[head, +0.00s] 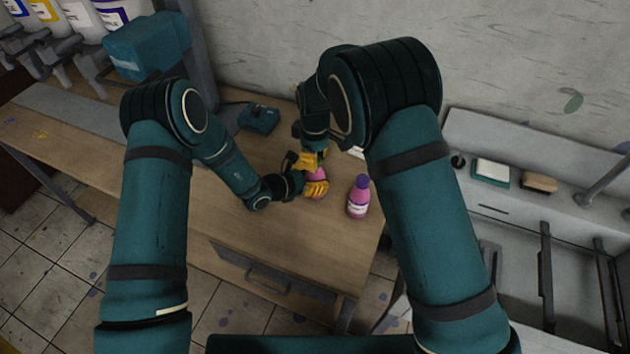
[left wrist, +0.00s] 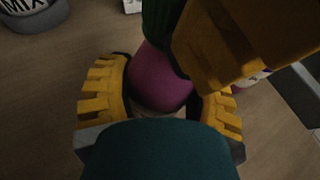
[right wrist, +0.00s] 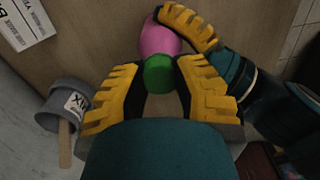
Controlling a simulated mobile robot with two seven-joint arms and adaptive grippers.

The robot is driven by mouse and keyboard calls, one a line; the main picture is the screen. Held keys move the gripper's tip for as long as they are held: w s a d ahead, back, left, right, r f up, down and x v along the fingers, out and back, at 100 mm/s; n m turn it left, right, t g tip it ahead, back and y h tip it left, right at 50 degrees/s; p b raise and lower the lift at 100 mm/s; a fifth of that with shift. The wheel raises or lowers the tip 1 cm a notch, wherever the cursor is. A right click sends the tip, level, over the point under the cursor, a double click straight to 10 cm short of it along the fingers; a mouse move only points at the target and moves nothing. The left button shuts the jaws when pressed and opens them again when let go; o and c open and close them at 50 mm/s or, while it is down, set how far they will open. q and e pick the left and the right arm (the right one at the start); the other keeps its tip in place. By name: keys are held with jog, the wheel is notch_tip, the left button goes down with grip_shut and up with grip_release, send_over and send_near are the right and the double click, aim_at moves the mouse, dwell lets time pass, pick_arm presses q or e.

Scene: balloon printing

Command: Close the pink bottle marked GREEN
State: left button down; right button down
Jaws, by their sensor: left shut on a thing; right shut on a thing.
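The pink bottle (head: 318,173) stands on the wooden table, mostly hidden between my two grippers. Its pink body (left wrist: 158,84) is between the yellow fingers of my left gripper (head: 314,187), which is shut on it. A green cap (right wrist: 158,75) sits at the top of the bottle, between the fingertips of my right gripper (right wrist: 160,82), which is shut on it. My right gripper is above the left one. The bottle's label is hidden, and I cannot tell how far the cap is screwed down.
A second pink bottle (head: 358,198) with a purple cap stands just right of the grippers. A grey cup (right wrist: 62,112) marked MIX holds a wooden stick. A teal device (head: 259,118) lies farther back. The table's front left is clear. A sink area is at right.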

jog(key=c, duration=0.8)
grip_release()
jog(key=shift+r, duration=0.1)
jog(key=shift+r, duration=2.2)
